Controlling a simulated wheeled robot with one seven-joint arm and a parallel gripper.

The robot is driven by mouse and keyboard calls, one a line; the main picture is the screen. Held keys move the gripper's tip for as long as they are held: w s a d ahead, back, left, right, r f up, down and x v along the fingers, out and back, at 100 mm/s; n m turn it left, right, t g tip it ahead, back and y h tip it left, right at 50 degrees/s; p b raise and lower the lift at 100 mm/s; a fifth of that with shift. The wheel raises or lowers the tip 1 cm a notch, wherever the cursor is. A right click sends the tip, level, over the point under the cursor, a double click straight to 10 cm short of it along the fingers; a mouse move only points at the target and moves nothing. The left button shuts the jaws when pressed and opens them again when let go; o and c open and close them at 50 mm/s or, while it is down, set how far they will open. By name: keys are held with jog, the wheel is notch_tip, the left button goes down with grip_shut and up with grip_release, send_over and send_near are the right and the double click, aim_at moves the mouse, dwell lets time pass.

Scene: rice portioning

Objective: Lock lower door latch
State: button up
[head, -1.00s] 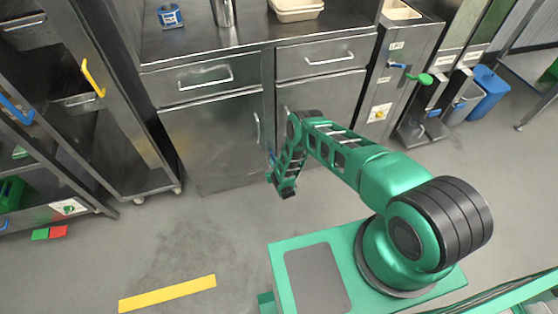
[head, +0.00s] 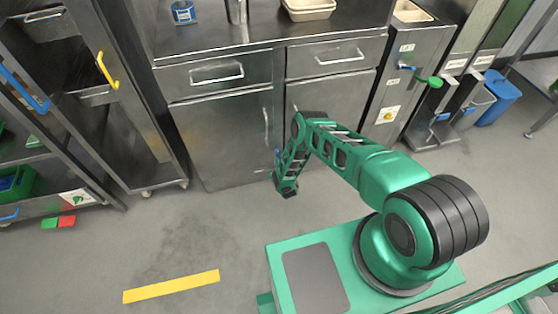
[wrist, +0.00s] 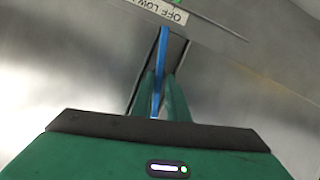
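The lower door latch, a thin blue lever (wrist: 163,48), stands against the metal door in the wrist view, just below a label ending in "OFF LOW". My gripper (wrist: 160,88) has its two green fingers on either side of the lever's lower part. The fingers are close together around it; whether both touch it is unclear. In the head view a small bit of blue (head: 277,154) shows beside my wrist, at the lower cabinet front. There my wrist hides much of the latch area, and the fingertips cannot be made out.
The steel cabinet has a left lower door (head: 220,140) and drawers above. A rack with a yellow handle (head: 107,70) stands to the left. A dispenser with a green-knobbed lever (head: 434,82) stands to the right. The floor by the yellow strip (head: 171,287) is clear.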

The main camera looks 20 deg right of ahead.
dwell(0.4)
jog(key=d+v, duration=0.1)
jog(key=v, duration=0.9)
jog(key=shift+s+a, duration=0.35)
jog(key=shift+a, duration=0.1)
jog(key=shift+r, duration=0.1)
